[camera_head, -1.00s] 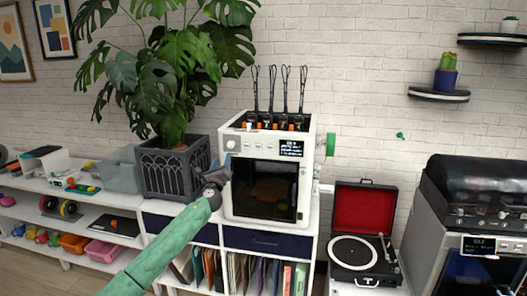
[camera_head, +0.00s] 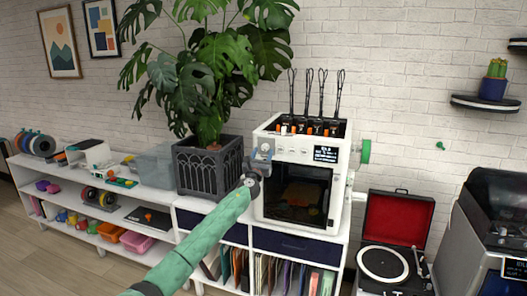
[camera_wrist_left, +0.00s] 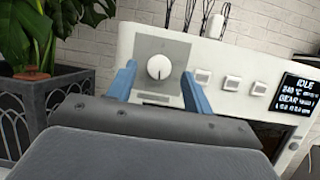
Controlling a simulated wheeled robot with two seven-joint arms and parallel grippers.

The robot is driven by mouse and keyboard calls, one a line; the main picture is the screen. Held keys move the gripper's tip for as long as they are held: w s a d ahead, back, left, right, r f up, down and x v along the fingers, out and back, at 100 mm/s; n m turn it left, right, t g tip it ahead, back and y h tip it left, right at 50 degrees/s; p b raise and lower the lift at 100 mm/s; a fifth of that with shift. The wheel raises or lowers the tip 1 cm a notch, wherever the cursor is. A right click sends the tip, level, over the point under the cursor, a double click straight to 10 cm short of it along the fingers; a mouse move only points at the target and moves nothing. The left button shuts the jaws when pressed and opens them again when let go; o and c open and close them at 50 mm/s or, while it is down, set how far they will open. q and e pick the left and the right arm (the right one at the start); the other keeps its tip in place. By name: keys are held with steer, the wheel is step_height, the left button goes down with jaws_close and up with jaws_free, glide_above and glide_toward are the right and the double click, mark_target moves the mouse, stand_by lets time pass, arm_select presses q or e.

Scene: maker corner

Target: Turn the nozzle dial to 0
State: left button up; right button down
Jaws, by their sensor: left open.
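The white 3D printer (camera_head: 345,187) stands on the shelf unit with a dark window in its front. Its nozzle dial (camera_wrist_left: 159,67) is a round pale knob on a grey square plate at the front's upper left; a white mark shows on it, but no numbers are legible. My left gripper (camera_wrist_left: 158,73) is open, its two blue fingers left and right of the dial in the wrist view. Contact with the dial cannot be told. My right gripper is not in view.
The printer's display (camera_head: 325,154) reads IDLE with small text. Square buttons (camera_wrist_left: 231,82) sit right of the dial. A planter (camera_head: 208,167) with a large plant stands close on the left. A red-lidded record player (camera_head: 395,245) is at the right.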

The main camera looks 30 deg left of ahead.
arm_select(q)
steer(key=shift+w+a+r, duration=0.2)
steer(key=shift+w+r, duration=0.1)
steer(key=shift+w, duration=0.35)
steer(key=c, duration=1)
steer(key=shift+o, duration=0.2)
steer(key=shift+n, duration=0.3)
